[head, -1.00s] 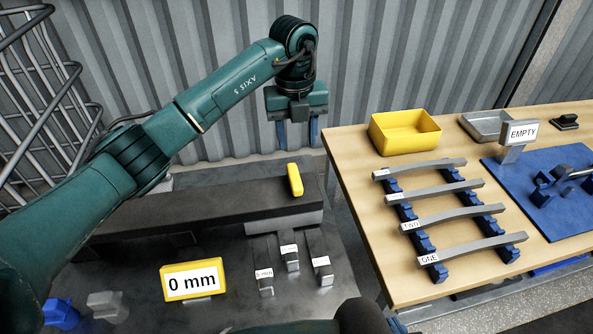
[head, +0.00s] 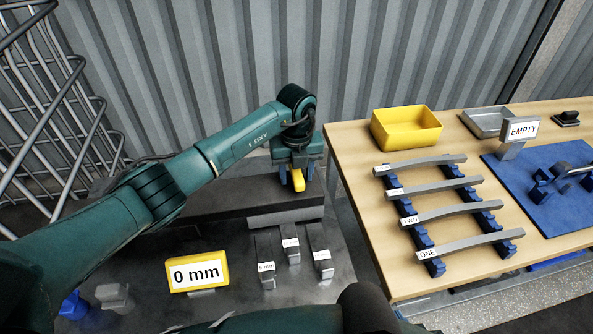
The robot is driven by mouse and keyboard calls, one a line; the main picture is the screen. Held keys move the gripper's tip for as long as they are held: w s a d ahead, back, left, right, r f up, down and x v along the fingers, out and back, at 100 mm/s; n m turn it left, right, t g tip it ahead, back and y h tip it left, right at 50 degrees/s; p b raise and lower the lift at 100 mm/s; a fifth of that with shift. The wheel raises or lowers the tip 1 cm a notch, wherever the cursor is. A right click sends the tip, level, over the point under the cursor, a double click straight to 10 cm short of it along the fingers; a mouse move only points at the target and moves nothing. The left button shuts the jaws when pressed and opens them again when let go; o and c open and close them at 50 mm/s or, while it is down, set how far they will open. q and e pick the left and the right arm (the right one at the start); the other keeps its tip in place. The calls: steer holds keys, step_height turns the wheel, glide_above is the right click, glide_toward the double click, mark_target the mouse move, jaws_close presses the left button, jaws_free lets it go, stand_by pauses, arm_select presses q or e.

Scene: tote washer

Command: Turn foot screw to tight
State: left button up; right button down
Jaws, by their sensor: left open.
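A yellow handle (head: 298,181), which I take to be the foot screw's grip, stands at the right end of a dark beam (head: 235,203) low against the wall. My left gripper (head: 297,174) is right over it, with one blue finger on each side. The jaws are open; I cannot tell whether a finger touches the handle. The gripper hides the handle's upper part. A yellow-framed sign (head: 198,273) reads "0 mm". My right gripper is out of view.
Several labelled grey blocks (head: 290,245) stand in front of the beam. A wire rack (head: 45,130) is at left.

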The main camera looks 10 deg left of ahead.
arm_select(q)
steer(key=shift+c, duration=0.5)
steer(key=c, duration=0.9)
